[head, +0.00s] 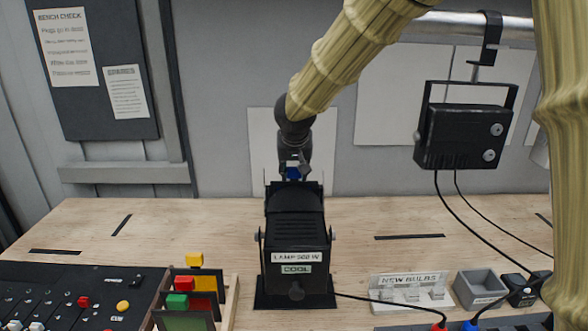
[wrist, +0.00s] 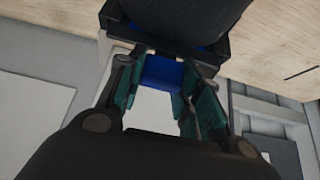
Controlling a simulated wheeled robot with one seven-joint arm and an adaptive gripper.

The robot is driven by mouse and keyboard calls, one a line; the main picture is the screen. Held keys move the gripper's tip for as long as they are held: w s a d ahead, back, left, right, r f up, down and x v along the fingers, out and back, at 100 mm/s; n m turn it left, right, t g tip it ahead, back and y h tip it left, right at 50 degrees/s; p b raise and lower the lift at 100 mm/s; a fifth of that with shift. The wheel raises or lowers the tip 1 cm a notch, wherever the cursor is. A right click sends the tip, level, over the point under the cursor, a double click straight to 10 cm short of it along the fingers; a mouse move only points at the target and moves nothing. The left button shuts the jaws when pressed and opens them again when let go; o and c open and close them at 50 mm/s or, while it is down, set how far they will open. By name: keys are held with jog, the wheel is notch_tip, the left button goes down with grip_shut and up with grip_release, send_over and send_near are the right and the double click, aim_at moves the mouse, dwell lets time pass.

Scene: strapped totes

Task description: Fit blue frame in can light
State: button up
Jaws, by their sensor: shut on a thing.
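The black can light (head: 296,235) stands on the bench, labelled "LAMP 500 W" and "COOL". My gripper (head: 292,172) is behind its far end. The blue frame's tab (head: 292,174) shows as a small blue patch there. In the wrist view my gripper (wrist: 160,92) is shut on the blue tab (wrist: 161,73), one finger on each side. The tab is right at the can light's dark front holder (wrist: 112,20). Dark blue shows inside that holder. Most of the frame is hidden, and I cannot tell how deeply it sits.
A rack (head: 228,305) with yellow, red and green tabbed frames stands left of the light, beside a control desk (head: 70,295). A new-bulbs stand (head: 410,290) and grey bin (head: 481,289) are at right. Another black lamp (head: 463,136) hangs from a pipe.

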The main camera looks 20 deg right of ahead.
jog(key=shift+f+b, duration=0.75)
jog(key=shift+f, duration=0.25)
jog(key=o, duration=1.2)
jog(key=shift+r, duration=0.15)
